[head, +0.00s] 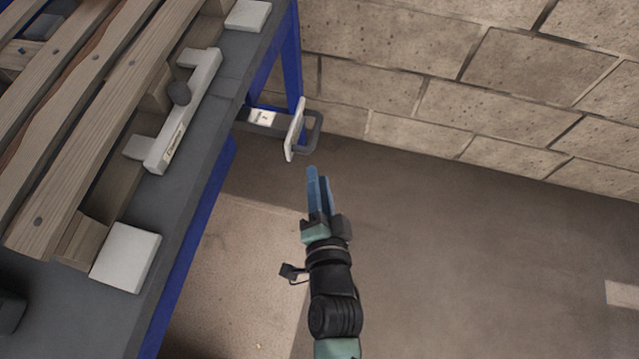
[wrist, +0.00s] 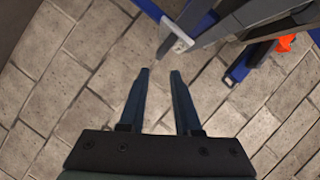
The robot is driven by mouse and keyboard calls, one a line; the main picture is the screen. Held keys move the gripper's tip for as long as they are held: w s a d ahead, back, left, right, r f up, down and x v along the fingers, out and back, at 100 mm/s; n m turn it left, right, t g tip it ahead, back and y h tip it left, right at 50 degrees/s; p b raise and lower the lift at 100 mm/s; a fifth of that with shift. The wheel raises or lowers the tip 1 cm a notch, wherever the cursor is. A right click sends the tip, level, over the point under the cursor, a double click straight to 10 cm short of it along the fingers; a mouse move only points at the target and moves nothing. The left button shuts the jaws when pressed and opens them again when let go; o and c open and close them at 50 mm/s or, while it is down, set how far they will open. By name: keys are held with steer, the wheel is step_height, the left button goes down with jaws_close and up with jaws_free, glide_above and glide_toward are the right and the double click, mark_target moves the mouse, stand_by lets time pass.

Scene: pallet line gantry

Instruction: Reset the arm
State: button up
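My gripper (head: 318,175) hangs in free air to the right of the blue-framed bench, with its blue fingers pointing up the picture. In the wrist view my gripper (wrist: 160,76) has its two fingers apart with an empty gap between them. It holds nothing. A white plate on a grey bracket (head: 294,130) juts from the bench just beyond the fingertips in the head view. The plate also shows past the fingertips in the wrist view (wrist: 174,33); I see no contact.
The dark bench top (head: 190,180) carries a wooden pallet (head: 75,120), a pale grey bar with a dark knob (head: 185,115) and white blocks (head: 125,256). A block wall (head: 470,80) stands behind. The floor (head: 470,260) on the right is mostly clear.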

steer(key=shift+s+r, duration=0.15)
steer(key=shift+s, duration=0.4)
steer(key=w+a+r+n+t, duration=0.1)
steer(key=w+r+n+t, duration=0.15)
steer(key=r, duration=0.75)
steer(key=w+a+r+n+t+y, duration=0.15)
steer(key=w+r, duration=0.25)
steer(key=r, duration=0.7)
steer(key=w+a+r+n+t, duration=0.1)
steer(key=w+r+n+t, duration=0.2)
steer(key=r, duration=0.7)
steer(key=s+d+r+n+t+h, duration=0.15)
steer(key=s+r, duration=0.35)
steer(key=r, duration=0.9)
steer(key=s+r+n+t+h, duration=0.1)
steer(key=s+r+n+t, duration=0.3)
steer(key=r, duration=1)
step_height(320, 180, up, 20)
steer(key=s+m+p, duration=0.1)
steer(key=p, duration=1.9)
steer(key=shift+r, duration=0.25)
